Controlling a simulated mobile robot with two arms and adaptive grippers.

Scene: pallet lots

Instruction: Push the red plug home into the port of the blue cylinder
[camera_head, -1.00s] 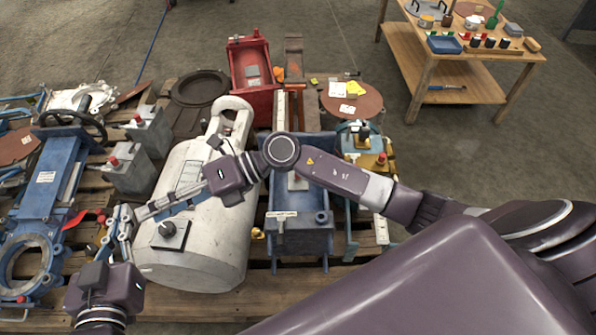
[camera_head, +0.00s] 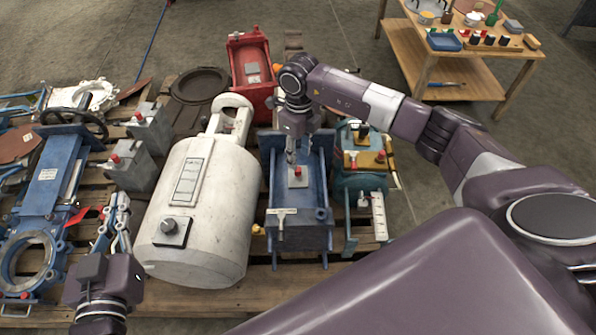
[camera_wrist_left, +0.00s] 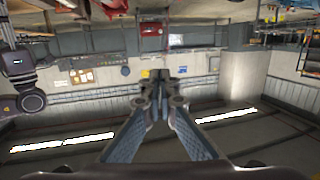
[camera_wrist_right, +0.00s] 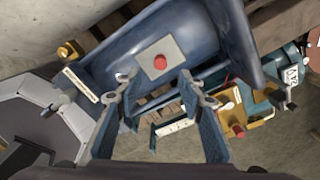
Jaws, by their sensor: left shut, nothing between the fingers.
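A red plug (camera_head: 298,170) stands up from a small grey plate on the blue body (camera_head: 300,235) in the middle of the pallet. In the right wrist view the red plug (camera_wrist_right: 160,62) shows from above, on its grey plate (camera_wrist_right: 172,46). Whether it is fully seated, I cannot tell. My right gripper (camera_head: 291,158) points down just behind the plug; its fingers (camera_wrist_right: 152,88) are apart, with nothing between them. My left gripper (camera_head: 121,200) is shut and empty, left of the white tank. The left wrist view shows its closed fingers (camera_wrist_left: 161,78) against the room.
The white tank (camera_head: 205,240) lies left of the blue body. Grey boxes with red caps (camera_head: 127,165) and a blue valve (camera_head: 45,190) are further left. A teal machine (camera_head: 362,185) stands right, a red housing (camera_head: 250,62) behind. A wooden workbench (camera_head: 475,70) stands back right.

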